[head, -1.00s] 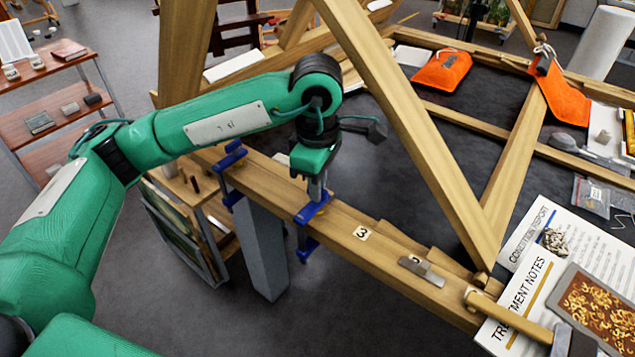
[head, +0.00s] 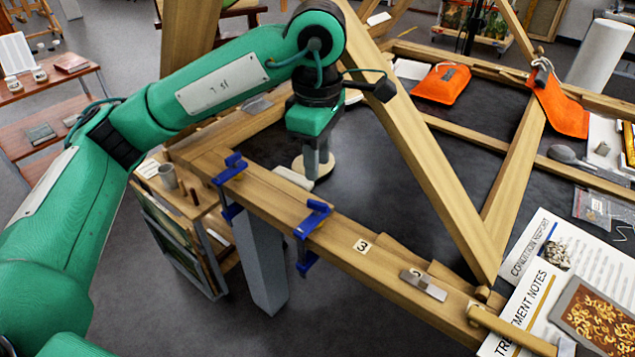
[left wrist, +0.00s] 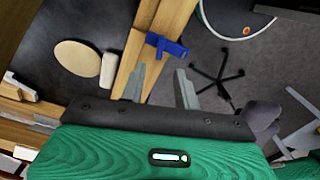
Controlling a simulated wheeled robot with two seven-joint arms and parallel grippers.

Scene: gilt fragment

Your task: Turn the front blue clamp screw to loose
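Two blue clamps are fixed on the wooden beam (head: 385,262). The nearer clamp (head: 316,214) has its bar across the beam top and its jaw hanging below. The farther clamp (head: 231,168) sits near the beam's corner. My left gripper (head: 318,172) is above and behind the nearer clamp, apart from it, pointing down. In the left wrist view, the fingers of my left gripper (left wrist: 160,88) are spread with nothing between them. One blue clamp (left wrist: 167,45) shows just beyond the fingertips there; I cannot tell which. My right gripper is not in view.
A pale round disc (head: 325,165) and a pale block (head: 293,179) lie behind the beam. A slanted wooden brace (head: 420,150) rises right of my gripper. A metal plate (head: 423,284) and a mallet handle (head: 510,330) are farther right on the beam.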

